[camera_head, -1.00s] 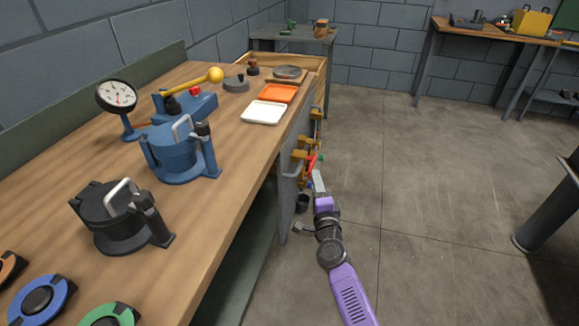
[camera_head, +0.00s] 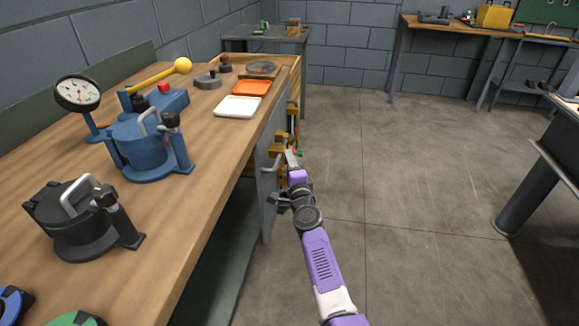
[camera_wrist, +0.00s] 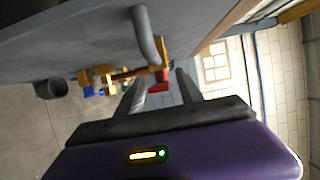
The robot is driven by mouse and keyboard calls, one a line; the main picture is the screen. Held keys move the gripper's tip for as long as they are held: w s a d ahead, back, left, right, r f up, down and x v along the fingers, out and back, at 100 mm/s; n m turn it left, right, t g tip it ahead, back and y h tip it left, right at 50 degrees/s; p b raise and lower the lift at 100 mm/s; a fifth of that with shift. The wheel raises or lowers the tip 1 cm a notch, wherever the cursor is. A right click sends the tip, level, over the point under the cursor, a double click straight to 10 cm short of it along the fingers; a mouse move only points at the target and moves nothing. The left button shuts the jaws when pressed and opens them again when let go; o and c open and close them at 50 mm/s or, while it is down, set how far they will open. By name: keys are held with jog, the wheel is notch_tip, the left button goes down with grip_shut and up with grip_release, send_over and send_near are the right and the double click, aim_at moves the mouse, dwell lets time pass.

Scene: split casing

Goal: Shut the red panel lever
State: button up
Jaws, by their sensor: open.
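The red lever (camera_wrist: 158,82) shows in the wrist view as a small red piece by brass fittings on the grey panel (camera_wrist: 80,40). It appears between my two fingertips, but I cannot tell whether they touch it. My gripper (camera_wrist: 160,79) is open, with its two grey fingers pointing toward the fittings. In the head view my gripper (camera_head: 291,160) is beside the bench's side panel (camera_head: 268,195), and the lever is too small or covered to make out clearly there. Whether the lever is tilted or in line with its pipe cannot be told.
A grey curved handle (camera_wrist: 148,35) juts from the panel close to my fingers. Brass fittings (camera_wrist: 100,76), a blue handle (camera_wrist: 91,91) and a dark cup (camera_wrist: 50,89) lie nearby. The bench (camera_head: 190,215) holds two lidded pots. Floor to the right (camera_head: 410,180) is clear.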

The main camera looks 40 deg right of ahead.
grip_shut()
jog(key=shift+f, duration=0.1)
dwell(1.3)
